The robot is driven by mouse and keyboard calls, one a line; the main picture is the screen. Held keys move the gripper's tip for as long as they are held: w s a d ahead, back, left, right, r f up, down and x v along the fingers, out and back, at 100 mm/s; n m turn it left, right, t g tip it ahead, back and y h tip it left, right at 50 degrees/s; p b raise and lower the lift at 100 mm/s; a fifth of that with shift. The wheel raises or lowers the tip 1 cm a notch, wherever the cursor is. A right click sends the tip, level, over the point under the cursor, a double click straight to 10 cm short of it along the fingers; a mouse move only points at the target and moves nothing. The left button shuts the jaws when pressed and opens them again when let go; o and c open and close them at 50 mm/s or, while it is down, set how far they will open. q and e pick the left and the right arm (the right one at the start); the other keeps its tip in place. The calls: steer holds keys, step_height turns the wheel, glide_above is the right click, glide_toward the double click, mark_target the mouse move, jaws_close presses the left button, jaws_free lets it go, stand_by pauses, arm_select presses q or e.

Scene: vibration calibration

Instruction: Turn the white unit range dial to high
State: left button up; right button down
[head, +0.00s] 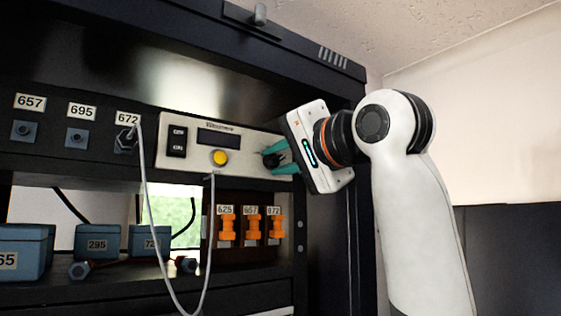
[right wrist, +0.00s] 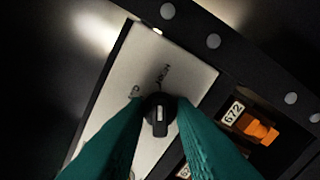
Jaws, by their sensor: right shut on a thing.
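The white unit (head: 245,160) is a panel set in the black rack, with a dark display, a yellow button and two black switches. Its range dial (head: 269,160) is a dark knob at the right end, partly hidden by my teal fingers. My right gripper (head: 276,161) reaches it from the right and is shut on it. In the right wrist view, the black dial (right wrist: 158,117) sits between the two fingertips (right wrist: 161,106). A white mark on the dial points roughly up the picture, toward the HIGH print (right wrist: 162,73). Another label at left is partly hidden. My left gripper is not in view.
A grey cable (head: 147,200) loops from the 672 socket (head: 126,140) to the unit's underside. Orange parts (head: 251,228) labelled 625, 657 and 672 hang below the unit. Blue boxes (head: 97,242) stand on the lower shelf at left. The rack's right upright is close to my gripper.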

stand_by(0.5)
steer(key=c, duration=1.2)
jaws_free()
steer(key=shift+d, duration=0.1)
steer(key=shift+c, duration=0.2)
steer(key=shift+s+d, duration=0.15)
steer(key=shift+s, duration=0.1)
steer(key=b+v, duration=0.5)
steer(key=v, duration=0.6)
steer(key=shift+s+d+b, duration=0.2)
steer(key=shift+b, duration=0.1)
